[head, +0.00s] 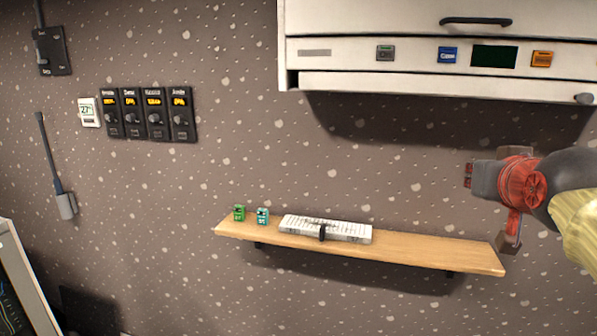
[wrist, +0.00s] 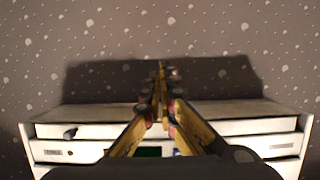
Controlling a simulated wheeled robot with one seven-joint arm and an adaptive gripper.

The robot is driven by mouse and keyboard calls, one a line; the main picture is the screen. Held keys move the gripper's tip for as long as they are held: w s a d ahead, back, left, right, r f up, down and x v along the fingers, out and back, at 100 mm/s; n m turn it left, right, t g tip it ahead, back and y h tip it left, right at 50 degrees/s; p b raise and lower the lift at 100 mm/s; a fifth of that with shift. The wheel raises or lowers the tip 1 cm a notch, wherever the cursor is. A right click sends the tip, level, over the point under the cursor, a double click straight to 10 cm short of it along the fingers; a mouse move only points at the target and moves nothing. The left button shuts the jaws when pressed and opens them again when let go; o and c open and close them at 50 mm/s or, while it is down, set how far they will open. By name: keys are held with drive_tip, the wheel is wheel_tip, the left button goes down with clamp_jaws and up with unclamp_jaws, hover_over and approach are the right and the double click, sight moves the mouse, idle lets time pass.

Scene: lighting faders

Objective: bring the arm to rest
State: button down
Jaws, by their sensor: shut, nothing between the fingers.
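My gripper (head: 469,176) is at the right of the head view, in front of the wall, below the white cabinet and above the right end of the wooden shelf. Its fingers point left and it holds nothing. In the wrist view my gripper (wrist: 160,75) shows its two yellowish fingers closed together at the tips. The white fader panel (head: 350,233) lies on the shelf, with a black slider knob (head: 322,232) near its middle. My gripper is apart from the panel and the shelf.
Several black dimmers (head: 155,113) are on the left wall. Open space lies between shelf and cabinet.

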drive_tip(key=s+a+f+n+g+y, duration=0.1)
drive_tip(key=s+a+f+g, duration=0.1)
drive_tip(key=s+a+f, duration=0.2)
drive_tip(key=s+a+f+n+g+y, duration=0.1)
drive_tip(key=s+a+f+g, duration=0.2)
drive_tip(key=s+f, duration=0.7)
drive_tip(key=s+a+f+n+g+y, duration=0.1)
drive_tip(key=s+a+f, duration=0.5)
drive_tip(key=f, duration=1.4)
drive_tip(key=shift+s+a+g+y, duration=0.25)
drive_tip(key=shift+s+g+y, duration=0.25)
drive_tip(key=shift+s+g, duration=0.6)
drive_tip(key=shift+w, duration=0.1)
